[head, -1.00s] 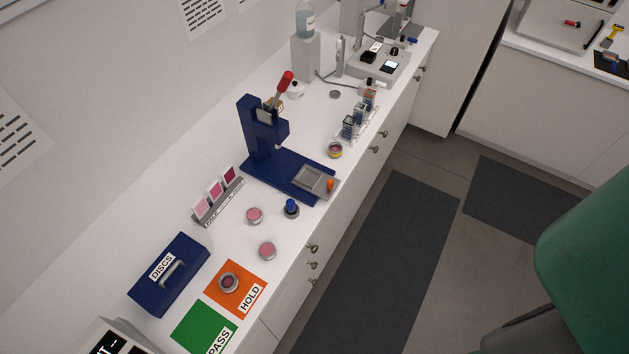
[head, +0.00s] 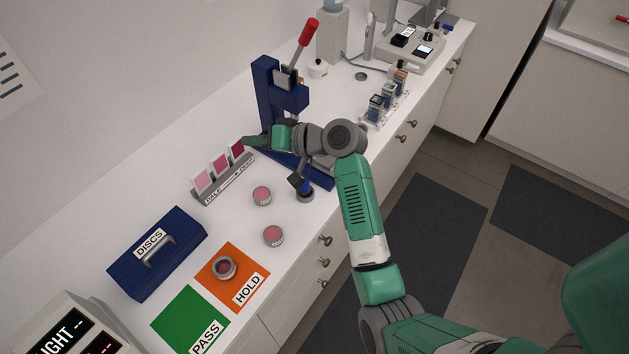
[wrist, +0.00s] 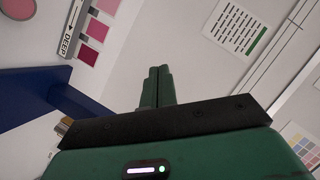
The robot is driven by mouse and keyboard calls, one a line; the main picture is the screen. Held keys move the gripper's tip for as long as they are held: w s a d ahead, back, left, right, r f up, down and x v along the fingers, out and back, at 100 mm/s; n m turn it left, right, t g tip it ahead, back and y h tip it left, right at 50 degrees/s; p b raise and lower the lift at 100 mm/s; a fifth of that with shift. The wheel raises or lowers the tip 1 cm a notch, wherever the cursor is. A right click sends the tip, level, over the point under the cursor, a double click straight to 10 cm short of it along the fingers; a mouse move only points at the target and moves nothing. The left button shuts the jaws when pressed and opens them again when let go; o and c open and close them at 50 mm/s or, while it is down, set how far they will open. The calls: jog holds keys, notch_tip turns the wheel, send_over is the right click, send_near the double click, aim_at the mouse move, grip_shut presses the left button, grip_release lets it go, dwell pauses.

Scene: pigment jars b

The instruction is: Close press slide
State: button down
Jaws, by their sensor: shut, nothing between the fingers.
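The navy blue press (head: 267,92) stands on the counter with its red-handled lever (head: 309,33) raised. Its base runs toward the counter's front edge. The grey press slide (head: 323,163) on the base is mostly hidden behind my arm, and its orange knob does not show. My gripper (head: 250,141) is shut and empty. It is over the base in front of the press column, with its fingers pointing left toward the shade cards. In the wrist view the green fingers (wrist: 157,86) are together, touching nothing visible. A blue part of the press (wrist: 35,100) shows at left there.
A shade-card stand (head: 222,177) is left of the press. Pink jars (head: 262,195), a DISCS box (head: 157,252) and the orange HOLD mat (head: 247,283) are nearer. Bottles in a rack (head: 384,105) stand beyond.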

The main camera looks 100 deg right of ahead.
jog(key=s+f+m+h+b, duration=0.1)
jog(key=s+f+m+b, duration=0.15)
jog(key=s+f, duration=0.6)
jog(key=s+f+m+h+b, duration=0.1)
jog(key=s+f+m+b, duration=0.15)
jog(key=s+f, duration=0.65)
jog(key=s+a+f+m+h+b, duration=0.1)
jog(key=s+a+f+m, duration=0.1)
jog(key=s, duration=0.5)
jog(key=s+a+f+m+h+b, duration=0.1)
jog(key=s+a+f+m+h, duration=0.1)
jog(key=s, duration=0.5)
jog(key=s+a+f+m+h+b, duration=0.1)
jog(key=s+a+f+m, duration=0.15)
jog(key=s, duration=0.45)
jog(key=r+x, duration=0.1)
jog(key=x, duration=1.3)
jog(key=shift+b, duration=0.35)
jog(key=shift+s+d, duration=0.1)
